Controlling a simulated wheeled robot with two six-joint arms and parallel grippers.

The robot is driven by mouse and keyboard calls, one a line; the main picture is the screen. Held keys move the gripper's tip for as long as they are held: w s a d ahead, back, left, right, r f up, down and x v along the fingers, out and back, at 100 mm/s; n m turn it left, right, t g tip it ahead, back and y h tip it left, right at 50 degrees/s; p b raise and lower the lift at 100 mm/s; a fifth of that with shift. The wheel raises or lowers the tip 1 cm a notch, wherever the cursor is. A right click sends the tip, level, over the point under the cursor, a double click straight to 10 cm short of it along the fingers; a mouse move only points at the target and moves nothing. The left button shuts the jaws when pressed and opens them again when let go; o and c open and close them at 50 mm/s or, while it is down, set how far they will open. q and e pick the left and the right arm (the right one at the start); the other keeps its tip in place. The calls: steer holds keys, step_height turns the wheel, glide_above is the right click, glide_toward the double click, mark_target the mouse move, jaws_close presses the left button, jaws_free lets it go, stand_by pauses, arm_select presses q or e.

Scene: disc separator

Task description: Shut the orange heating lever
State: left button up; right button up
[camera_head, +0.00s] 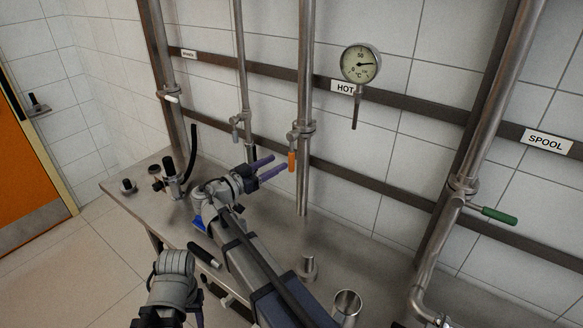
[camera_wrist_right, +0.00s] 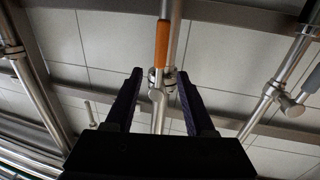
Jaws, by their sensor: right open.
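The orange heating lever (camera_head: 292,161) hangs straight down beside a vertical steel pipe (camera_head: 304,100), below a valve clamp, left of the HOT label. In the right wrist view the orange lever (camera_wrist_right: 162,42) shows beyond the fingertips, in line with the gap between them. My right gripper (camera_head: 278,163) is open and empty, just left of the lever in the head view, with its purple fingers pointing toward it. In the right wrist view the two fingers (camera_wrist_right: 160,72) stand apart with nothing held. My left arm shows at the lower left; its gripper cannot be made out.
A round gauge (camera_head: 361,63) is on the wall right of the pipe. A green lever (camera_head: 494,215) is on the SPOOL pipe. A grey-handled valve (camera_head: 235,132) is left of the orange lever. Small fittings (camera_head: 172,180) and a steel cup (camera_head: 347,302) stand on the metal bench (camera_head: 262,222).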

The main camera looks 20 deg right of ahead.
mark_target(292, 157)
steer(key=x, duration=0.7)
steer(key=shift+w+d+f, duration=0.1)
steer(key=shift+d+f, duration=0.15)
steer(key=shift+f, duration=0.1)
jaws_close()
stand_by(1.1)
